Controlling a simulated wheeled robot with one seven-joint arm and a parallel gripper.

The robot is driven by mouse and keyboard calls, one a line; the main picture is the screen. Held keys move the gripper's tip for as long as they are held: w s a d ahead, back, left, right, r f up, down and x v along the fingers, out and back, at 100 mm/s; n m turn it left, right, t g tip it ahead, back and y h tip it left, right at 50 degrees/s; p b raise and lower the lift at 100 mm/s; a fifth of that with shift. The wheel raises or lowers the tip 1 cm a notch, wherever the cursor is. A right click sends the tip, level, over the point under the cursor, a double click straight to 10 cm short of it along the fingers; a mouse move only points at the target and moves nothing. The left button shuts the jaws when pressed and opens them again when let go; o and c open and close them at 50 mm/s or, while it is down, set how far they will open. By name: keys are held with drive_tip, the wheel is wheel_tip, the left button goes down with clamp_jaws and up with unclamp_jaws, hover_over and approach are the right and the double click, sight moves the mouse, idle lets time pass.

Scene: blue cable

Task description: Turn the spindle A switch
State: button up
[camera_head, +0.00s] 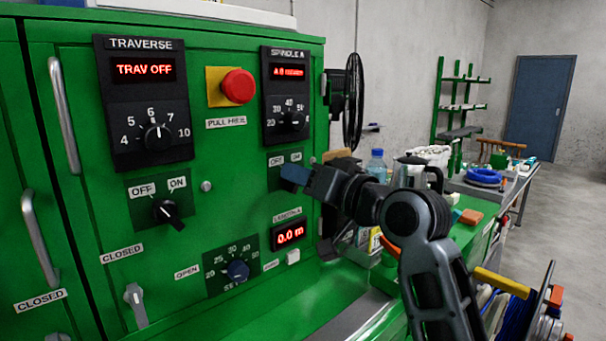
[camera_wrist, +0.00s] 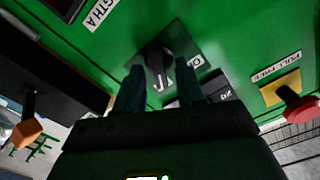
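The spindle A switch plate (camera_head: 277,160) with its OFF and ON labels sits on the green panel below the SPINDLE A dial. My gripper (camera_head: 293,175) is in front of it in the head view and hides the knob. In the wrist view the dark switch knob (camera_wrist: 159,62) shows on its plate, just beyond and between the tips of my gripper (camera_wrist: 162,78). The two fingers are apart, one on each side of the knob. I cannot tell whether they touch it. The knob's exact setting is unclear.
The red button (camera_head: 238,87) on its yellow plate is up and left of my gripper; it also shows in the wrist view (camera_wrist: 301,108). The traverse switch (camera_head: 168,212) and the length display (camera_head: 289,234) are nearby. A bottle (camera_head: 376,166) stands on the bench at right.

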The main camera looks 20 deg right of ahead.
drive_tip(key=shift+w, duration=0.1)
drive_tip(key=c, duration=0.7)
drive_tip(key=shift+o, duration=0.2)
drive_tip(key=n+b, duration=0.2)
drive_tip(key=n, duration=0.2)
drive_tip(key=n+b, duration=0.3)
drive_tip(key=n, duration=0.1)
drive_tip(key=a+n+b, duration=0.1)
drive_tip(key=n+b, duration=0.2)
drive_tip(key=shift+n, duration=0.4)
idle(0.3)
